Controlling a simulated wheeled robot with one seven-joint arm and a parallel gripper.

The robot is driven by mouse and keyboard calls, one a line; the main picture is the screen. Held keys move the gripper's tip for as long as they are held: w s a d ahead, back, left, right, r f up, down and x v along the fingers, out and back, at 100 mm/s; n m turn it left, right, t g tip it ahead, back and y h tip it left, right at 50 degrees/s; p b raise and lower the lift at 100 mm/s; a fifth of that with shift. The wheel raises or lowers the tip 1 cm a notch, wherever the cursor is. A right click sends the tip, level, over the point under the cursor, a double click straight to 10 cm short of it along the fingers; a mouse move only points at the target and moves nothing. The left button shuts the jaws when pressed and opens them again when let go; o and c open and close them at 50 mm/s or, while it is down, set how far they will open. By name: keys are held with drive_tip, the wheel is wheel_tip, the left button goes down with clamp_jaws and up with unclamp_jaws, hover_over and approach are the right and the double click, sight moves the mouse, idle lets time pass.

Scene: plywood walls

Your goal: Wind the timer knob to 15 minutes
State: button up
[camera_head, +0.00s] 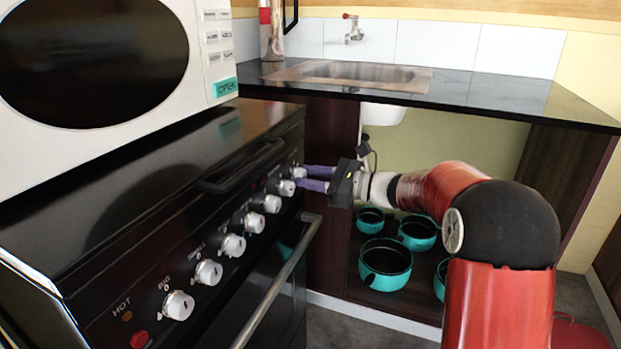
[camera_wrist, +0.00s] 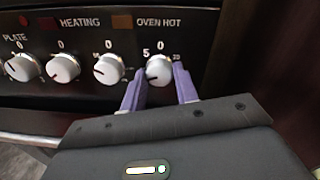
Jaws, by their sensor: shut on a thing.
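The timer knob (camera_wrist: 158,71) is a white round knob at the right end of the row on the black stove front, with small numbers around it. A dark mark on it appears toward its lower left. In the head view it is the farthest knob (camera_head: 298,172). My gripper (camera_wrist: 160,85) has purple fingers, one on each side of this knob, and is shut on it. In the head view my gripper (camera_head: 301,177) reaches the panel from the right, with its fingertips at the knob. The fingers partly hide the knob's sides and some numbers.
Several other white knobs (camera_head: 233,245) line the panel. An oven handle (camera_head: 280,285) sticks out below them. A white microwave (camera_head: 215,60) stands on the stove. A black counter with a sink (camera_head: 415,78) is behind, and teal pots (camera_head: 385,262) stand on a low shelf.

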drive_tip(key=shift+n+b, duration=3.4)
drive_tip(key=shift+b, duration=0.55)
idle(4.0)
